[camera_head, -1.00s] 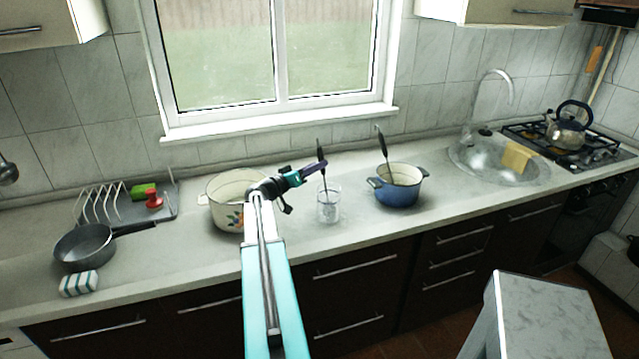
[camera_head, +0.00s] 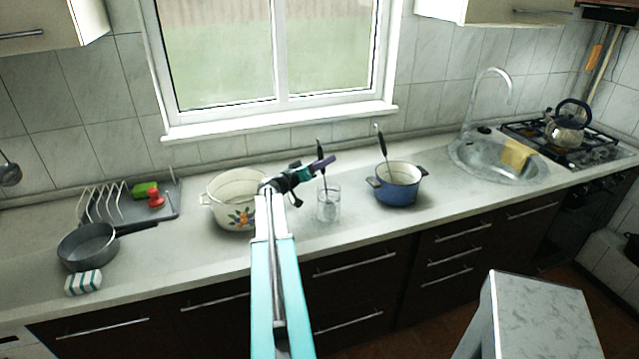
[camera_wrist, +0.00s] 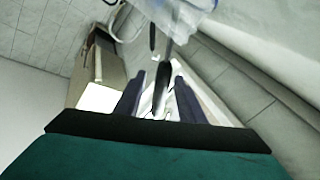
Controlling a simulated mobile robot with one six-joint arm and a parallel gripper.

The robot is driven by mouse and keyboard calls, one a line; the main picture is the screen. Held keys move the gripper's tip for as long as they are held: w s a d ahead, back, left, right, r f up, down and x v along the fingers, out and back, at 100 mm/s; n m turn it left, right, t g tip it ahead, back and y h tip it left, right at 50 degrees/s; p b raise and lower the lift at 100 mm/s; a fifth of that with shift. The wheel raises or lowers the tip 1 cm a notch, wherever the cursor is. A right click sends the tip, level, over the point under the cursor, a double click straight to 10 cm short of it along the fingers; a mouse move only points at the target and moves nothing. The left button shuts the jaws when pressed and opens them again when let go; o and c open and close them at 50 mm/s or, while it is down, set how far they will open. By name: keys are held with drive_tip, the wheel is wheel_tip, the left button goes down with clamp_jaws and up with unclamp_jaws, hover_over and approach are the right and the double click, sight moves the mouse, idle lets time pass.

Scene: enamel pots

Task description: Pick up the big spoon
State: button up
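Two dark-handled utensils stand upright: one (camera_head: 319,149) in a clear glass (camera_head: 329,205), one (camera_head: 381,141) in a blue enamel pot (camera_head: 398,192). I cannot tell which is the big spoon, as the lower ends are hidden or unclear. My gripper (camera_head: 323,163), with purple fingers, is at the handle of the utensil in the glass. In the wrist view, my gripper (camera_wrist: 160,92) is open, with the dark handle (camera_wrist: 164,76) between its fingers and gaps at the sides. The glass (camera_wrist: 185,16) shows at the top there.
A white flowered pot (camera_head: 221,211) stands left of the glass, beside my arm. The pan (camera_head: 86,246), dish rack (camera_head: 108,200) and striped sponge (camera_head: 83,283) are farther left. The sink (camera_head: 478,160) and kettle (camera_head: 566,128) are at the right. A ladle (camera_head: 10,175) hangs at left.

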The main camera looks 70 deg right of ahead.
drive_tip(key=p+x, duration=0.1)
drive_tip(key=x, duration=0.2)
drive_tip(key=shift+d+p, duration=0.15)
drive_tip(key=shift+p, duration=0.15)
idle(0.3)
clamp_jaws()
